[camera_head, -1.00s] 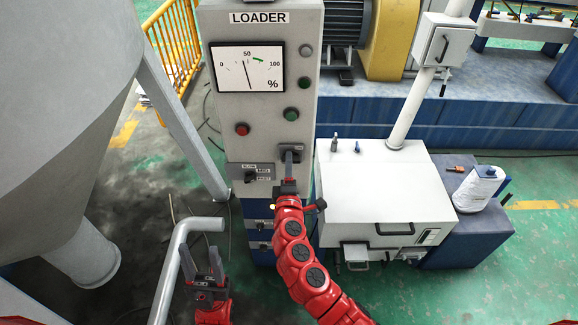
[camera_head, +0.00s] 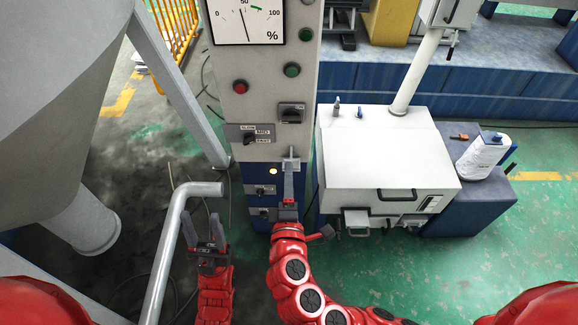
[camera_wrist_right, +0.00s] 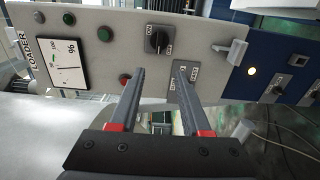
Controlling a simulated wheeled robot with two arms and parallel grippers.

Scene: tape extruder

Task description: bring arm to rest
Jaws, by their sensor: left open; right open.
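My right gripper (camera_head: 289,178) is in front of the loader cabinet (camera_head: 262,95), below a dark rotary switch (camera_head: 291,113). In the head view its fingers are seen edge-on and overlap the cabinet's lower blue part. In the right wrist view the gripper (camera_wrist_right: 160,73) is open, with nothing between its fingers. The panel lies beyond them, with the rotary switch (camera_wrist_right: 158,40) clear of the tips. My left gripper (camera_head: 203,230) is open and empty, pointing up beside a grey bent pipe.
The bent pipe (camera_head: 172,245) stands close left of my left gripper. A large grey hopper (camera_head: 60,100) fills the left side. Green floor (camera_head: 440,270) shows at lower right.

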